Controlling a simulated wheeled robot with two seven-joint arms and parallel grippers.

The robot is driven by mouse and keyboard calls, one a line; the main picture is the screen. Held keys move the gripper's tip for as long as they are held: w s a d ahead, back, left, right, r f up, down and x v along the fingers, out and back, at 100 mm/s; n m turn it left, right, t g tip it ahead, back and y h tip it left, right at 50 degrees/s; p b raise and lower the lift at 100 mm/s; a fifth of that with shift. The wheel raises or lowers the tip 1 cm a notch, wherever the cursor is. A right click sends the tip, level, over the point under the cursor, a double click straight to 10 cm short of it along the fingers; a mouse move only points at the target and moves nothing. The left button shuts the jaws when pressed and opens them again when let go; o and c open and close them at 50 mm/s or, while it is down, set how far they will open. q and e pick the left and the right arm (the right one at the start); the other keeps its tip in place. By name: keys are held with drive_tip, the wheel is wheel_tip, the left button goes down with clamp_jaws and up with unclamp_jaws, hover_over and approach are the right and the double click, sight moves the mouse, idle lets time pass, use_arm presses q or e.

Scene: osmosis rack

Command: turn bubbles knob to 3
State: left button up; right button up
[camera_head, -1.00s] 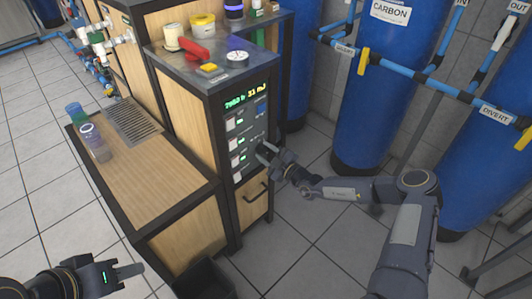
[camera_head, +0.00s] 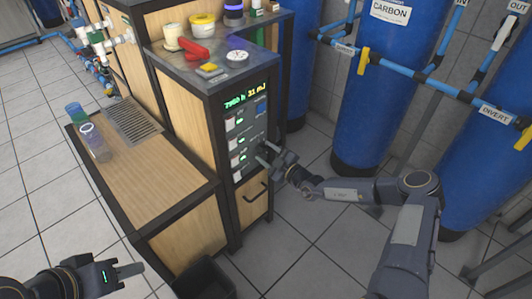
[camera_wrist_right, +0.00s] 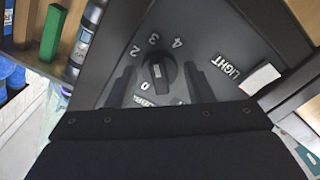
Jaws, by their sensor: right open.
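The bubbles knob (camera_wrist_right: 158,72) is a round black dial in the right wrist view, on a dark panel with the numbers 0, 2, 3 and 4 around it. Its word label is partly covered. A pale mark shows on the knob, but I cannot tell exactly which number it points to. My right gripper (camera_wrist_right: 160,88) is open, with one finger on each side of the knob and gaps showing. In the head view the right gripper (camera_head: 266,154) is at the panel front and hides the knob. My left gripper (camera_head: 128,271) is at the lower left, away from the panel.
The control cabinet (camera_head: 195,105) has a lit display (camera_head: 246,95) and a drawer handle (camera_head: 255,192) below the panel. A white light switch (camera_wrist_right: 260,79) sits beside the knob. Blue tanks (camera_head: 375,90) stand behind my right arm. A wooden bench (camera_head: 140,180) is left.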

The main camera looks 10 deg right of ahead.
drive_tip(key=p+v, duration=0.1)
drive_tip(key=v, duration=0.6)
drive_tip(key=shift+s+d, duration=0.1)
drive_tip(key=s+a+r+n+g+y, duration=0.15)
drive_tip(key=s+r+n+g, duration=0.35)
drive_tip(key=n, duration=0.5)
drive_tip(key=s+a+r+n+g, duration=0.25)
drive_tip(key=s+r+n, duration=0.35)
drive_tip(key=n, duration=0.5)
drive_tip(key=s+a+r+n+g+y, duration=0.1)
drive_tip(key=s+a+r+n+g, duration=0.25)
drive_tip(key=r+n, duration=0.45)
drive_tip(key=s+d+r+n+t+h, duration=0.15)
drive_tip(key=s+d+n+h, duration=0.3)
drive_tip(key=s+n, duration=0.75)
drive_tip(key=s+d+r+n+h, duration=0.2)
drive_tip(key=s+d+n+h, duration=0.3)
drive_tip(key=s+n, duration=0.7)
wheel_tip(320, 180, up, 17)
drive_tip(key=w+n+p, duration=0.1)
drive_tip(key=n+p, duration=0.1)
drive_tip(key=p, duration=1.5)
drive_tip(key=shift+w+d+r+n+y+p, duration=0.15)
drive_tip(key=shift+w+d+n+y+p, duration=0.2)
drive_tip(key=shift+d+n+y+p, duration=0.1)
